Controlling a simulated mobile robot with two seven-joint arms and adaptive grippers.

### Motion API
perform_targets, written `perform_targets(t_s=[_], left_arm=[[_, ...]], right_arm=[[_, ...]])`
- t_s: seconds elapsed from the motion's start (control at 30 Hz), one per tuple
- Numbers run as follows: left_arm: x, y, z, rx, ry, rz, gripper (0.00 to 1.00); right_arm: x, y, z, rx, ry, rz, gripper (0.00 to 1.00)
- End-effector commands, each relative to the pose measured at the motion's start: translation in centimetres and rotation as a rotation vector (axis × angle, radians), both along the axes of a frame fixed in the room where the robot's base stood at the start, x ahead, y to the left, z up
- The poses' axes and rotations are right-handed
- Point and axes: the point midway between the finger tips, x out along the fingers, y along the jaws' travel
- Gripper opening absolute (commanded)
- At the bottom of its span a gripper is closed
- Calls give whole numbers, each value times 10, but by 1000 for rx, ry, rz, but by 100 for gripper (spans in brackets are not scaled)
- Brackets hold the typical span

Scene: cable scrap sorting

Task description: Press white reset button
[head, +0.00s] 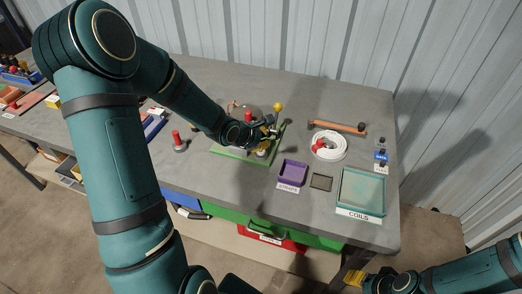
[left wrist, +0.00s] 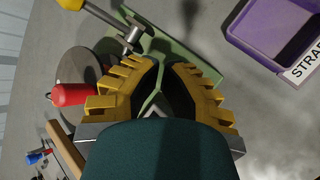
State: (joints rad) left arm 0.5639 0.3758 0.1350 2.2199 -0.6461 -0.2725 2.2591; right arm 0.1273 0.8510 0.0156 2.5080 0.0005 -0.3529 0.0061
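Small buttons or switches stand in a column at the table's right side in the head view. They include a dark one (head: 380,142) and a blue one (head: 381,156). I cannot make out for certain which part is the white reset button. My left gripper (head: 268,138) is over the green board (head: 232,153), well left of that column. In the left wrist view its yellow fingers (left wrist: 163,65) point at the board with a narrow gap between their tips. I see nothing held there. My right gripper (head: 353,278) is low at the lower right, off the table; its fingers are unclear.
A yellow-knobbed lever (head: 278,107) and a red knob (head: 248,116) stand near my left gripper. A purple tray (head: 292,172), a white coil (head: 341,145), an orange-handled tool (head: 337,127) and a glassy coils bin (head: 343,199) lie toward the right.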

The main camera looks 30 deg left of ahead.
Motion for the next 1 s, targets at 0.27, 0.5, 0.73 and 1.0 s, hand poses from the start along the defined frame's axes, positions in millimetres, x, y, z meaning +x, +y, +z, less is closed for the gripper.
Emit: perform_targets(t_s=[0.27, 0.5, 0.73, 1.0], left_arm=[[0, 0, 0, 0, 0, 0, 0], [0, 0, 0, 0, 0, 0, 0], [0, 0, -3, -1, 1, 0, 0], [0, 0, -9, 0, -1, 1, 0]], right_arm=[[0, 0, 0, 0, 0, 0, 47], [0, 0, 0, 0, 0, 0, 47], [0, 0, 0, 0, 0, 0, 47], [0, 0, 0, 0, 0, 0, 47]])
